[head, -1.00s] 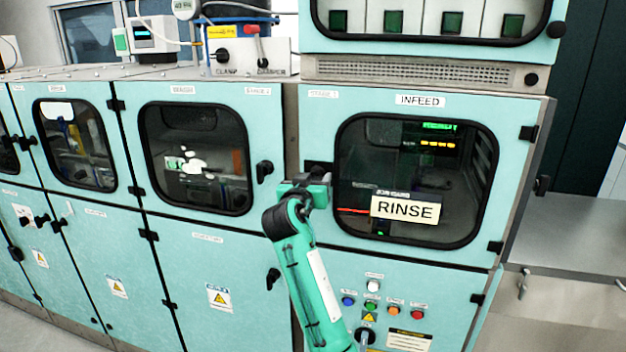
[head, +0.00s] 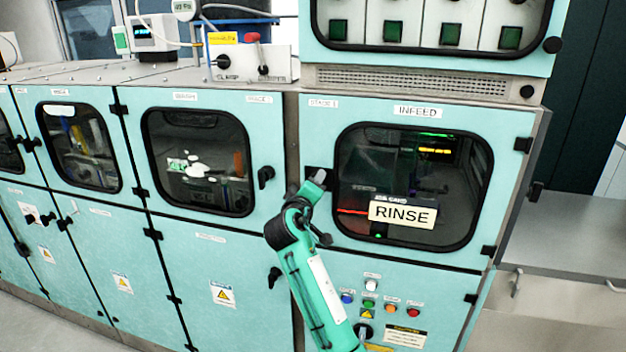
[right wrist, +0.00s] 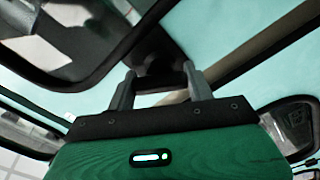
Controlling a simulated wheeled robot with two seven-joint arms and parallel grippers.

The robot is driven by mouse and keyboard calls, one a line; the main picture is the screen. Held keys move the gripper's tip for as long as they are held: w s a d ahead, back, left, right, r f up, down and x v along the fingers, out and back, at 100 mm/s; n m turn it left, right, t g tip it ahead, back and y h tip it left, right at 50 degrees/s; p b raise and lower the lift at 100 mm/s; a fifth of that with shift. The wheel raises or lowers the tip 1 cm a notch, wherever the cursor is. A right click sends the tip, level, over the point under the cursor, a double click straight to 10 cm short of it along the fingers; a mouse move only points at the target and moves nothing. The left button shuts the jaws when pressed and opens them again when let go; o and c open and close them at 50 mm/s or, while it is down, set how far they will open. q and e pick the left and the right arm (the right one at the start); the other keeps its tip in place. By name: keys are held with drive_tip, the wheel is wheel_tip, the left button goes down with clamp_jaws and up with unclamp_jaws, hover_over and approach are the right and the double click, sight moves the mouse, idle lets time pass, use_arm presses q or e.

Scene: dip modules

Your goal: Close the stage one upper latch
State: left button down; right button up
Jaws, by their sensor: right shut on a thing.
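The stage one upper door (head: 412,112), labelled INFEED, is teal with a dark window and sits flush in its frame as far as I see. Its black upper latch (right wrist: 155,52) is on the door's left edge. My right gripper (head: 318,178) is at that latch and mostly covers it in the head view. In the right wrist view its two grey fingers (right wrist: 160,76) stand on either side of the black latch handle and are shut on it. My left gripper is not in view.
A RINSE sign (head: 403,212) hangs on the door window. A button panel (head: 375,300) is below. The neighbouring door to the left has its own black latch (head: 265,177) close to my gripper. A grey counter (head: 575,225) is at the right.

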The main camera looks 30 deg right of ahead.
drive_tip(key=n+p, duration=0.3)
drive_tip(key=n, duration=0.2)
drive_tip(key=shift+r+p, duration=0.15)
drive_tip(key=shift+p, duration=0.15)
drive_tip(key=shift+n+p, duration=0.55)
drive_tip(key=shift+n, duration=0.15)
drive_tip(key=shift+f, duration=0.2)
drive_tip(key=o, duration=1)
